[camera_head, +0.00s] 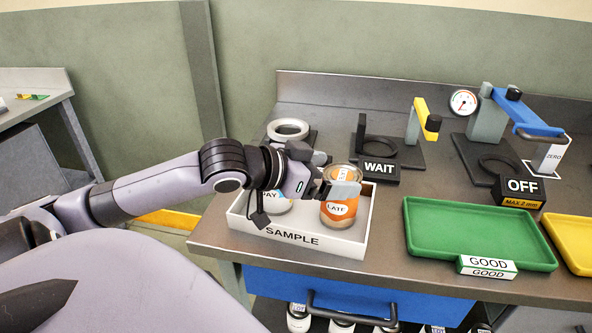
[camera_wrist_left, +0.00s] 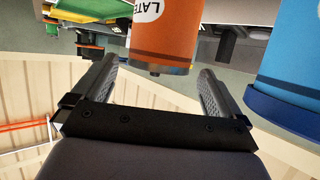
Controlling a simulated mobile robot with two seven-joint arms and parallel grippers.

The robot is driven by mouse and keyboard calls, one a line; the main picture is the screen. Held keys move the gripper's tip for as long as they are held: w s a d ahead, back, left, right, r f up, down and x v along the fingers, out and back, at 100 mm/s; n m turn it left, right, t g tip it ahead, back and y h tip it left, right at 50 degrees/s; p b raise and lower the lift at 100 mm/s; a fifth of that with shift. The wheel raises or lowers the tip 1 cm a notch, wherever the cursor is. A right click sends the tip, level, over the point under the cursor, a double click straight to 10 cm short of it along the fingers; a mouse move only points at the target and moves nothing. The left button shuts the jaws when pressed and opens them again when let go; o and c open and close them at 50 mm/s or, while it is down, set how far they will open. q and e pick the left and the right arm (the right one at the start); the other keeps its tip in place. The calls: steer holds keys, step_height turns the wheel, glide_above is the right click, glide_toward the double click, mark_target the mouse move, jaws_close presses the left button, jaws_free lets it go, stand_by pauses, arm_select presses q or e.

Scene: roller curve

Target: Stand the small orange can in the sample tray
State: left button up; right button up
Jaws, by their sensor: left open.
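The small orange can (camera_head: 338,211), with a white label reading "LATE", stands upright in the right part of the white sample tray (camera_head: 318,243). My left gripper (camera_head: 332,175) is open at the can's upper left side and hides part of it. In the left wrist view the orange can (camera_wrist_left: 165,38) shows between and just beyond the open fingers (camera_wrist_left: 156,78), with a gap on both sides. A blue and white can (camera_head: 275,204) stands in the tray's left part, partly hidden by my gripper; it shows blue in the left wrist view (camera_wrist_left: 292,58). My right gripper is out of view.
Behind the tray stand a white ring on a stand (camera_head: 288,129) and a "WAIT" block (camera_head: 379,169). A green "GOOD" tray (camera_head: 425,262) lies to the right, then a yellow tray (camera_head: 570,240). A gauge fixture with an "OFF" block (camera_head: 519,189) stands at the back right.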

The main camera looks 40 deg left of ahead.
arm_select(q)
steer(key=shift+s+a+r, duration=0.1)
steer(key=shift+s+r, duration=0.15)
steer(key=shift+s, duration=0.45)
steer(key=shift+p+v, duration=0.35)
steer(key=shift+v, duration=2.6)
steer(key=shift+r, duration=0.1)
